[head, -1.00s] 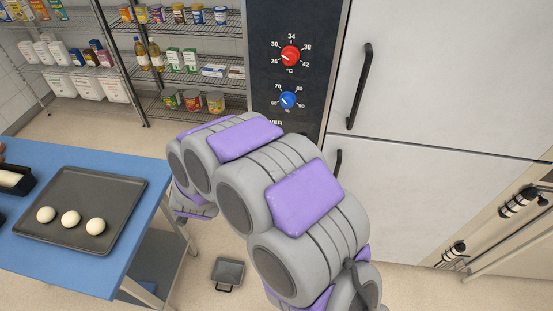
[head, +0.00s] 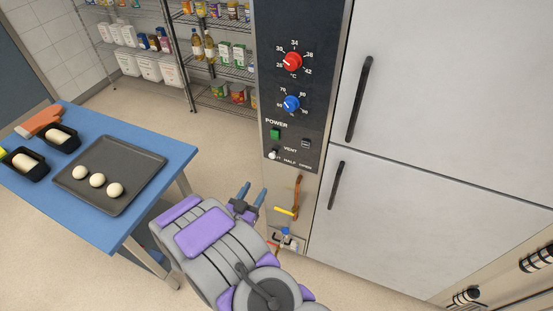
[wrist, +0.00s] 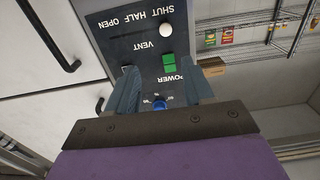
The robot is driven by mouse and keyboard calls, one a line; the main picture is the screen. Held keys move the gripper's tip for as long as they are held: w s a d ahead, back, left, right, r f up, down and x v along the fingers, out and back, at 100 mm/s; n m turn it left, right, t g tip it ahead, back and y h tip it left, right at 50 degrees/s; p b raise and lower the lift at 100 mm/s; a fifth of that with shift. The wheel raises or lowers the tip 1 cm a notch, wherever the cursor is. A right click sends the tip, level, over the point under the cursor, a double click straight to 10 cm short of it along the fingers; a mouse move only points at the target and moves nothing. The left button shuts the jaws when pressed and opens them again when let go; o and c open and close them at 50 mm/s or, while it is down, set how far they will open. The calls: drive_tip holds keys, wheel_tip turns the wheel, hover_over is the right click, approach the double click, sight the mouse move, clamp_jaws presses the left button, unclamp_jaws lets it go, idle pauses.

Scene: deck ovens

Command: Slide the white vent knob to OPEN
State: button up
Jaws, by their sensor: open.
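The white vent knob (head: 273,155) sits low on the dark control panel (head: 290,75), at the SHUT end of the SHUT, HALF, OPEN marks. In the wrist view, where the panel appears upside down, the knob (wrist: 166,29) is by the word SHUT. My gripper (head: 253,192) is open and empty, below and left of the knob in the head view. In the wrist view my gripper (wrist: 158,80) has its two fingers apart, with the knob beyond their tips and not touched.
A green power button (head: 275,134) and a small dark switch (head: 306,143) are above the vent marks. Red (head: 292,61) and blue (head: 291,103) dials are higher up. An orange-handled lever (head: 297,196) is below the panel. A blue table (head: 180,160) stands left; white doors (head: 440,100) are right.

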approach(271, 157)
drive_tip(key=x, duration=0.8)
drive_tip(key=shift+w+d+b, duration=0.1)
drive_tip(key=shift+b, duration=0.3)
drive_tip(key=shift+w+d, duration=0.1)
drive_tip(key=shift+w, duration=0.4)
drive_tip(key=shift+d, duration=0.35)
drive_tip(key=shift+c, duration=1.2)
drive_tip(key=shift+a+f, duration=0.1)
drive_tip(key=shift+a, duration=0.45)
drive_tip(key=c, duration=0.6)
clamp_jaws()
drive_tip(key=shift+d, duration=0.15)
